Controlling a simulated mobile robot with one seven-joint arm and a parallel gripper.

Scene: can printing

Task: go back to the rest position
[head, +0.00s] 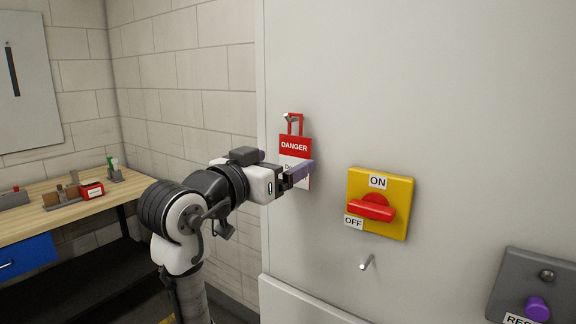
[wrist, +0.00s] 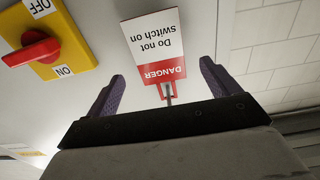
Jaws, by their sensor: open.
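My gripper (wrist: 160,90) is open, its two purple fingers spread apart with nothing between them. In the head view my gripper (head: 302,172) is in front of the lower part of a red and white DANGER tag (head: 295,147). The tag hangs on a hook on the pale cabinet wall, by a red loop at its top. The wrist view shows the tag (wrist: 155,40) upside down, reading "Do not switch on", beyond the fingertips. Whether a finger touches the tag I cannot tell.
Right of the tag is a yellow switch plate (head: 400,195) with a red handle (head: 371,209) beside OFF. Below it is an empty hook (head: 366,262). A grey box with a purple button (head: 537,309) is at the lower right. A wooden workbench (head: 30,213) with small items stands left.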

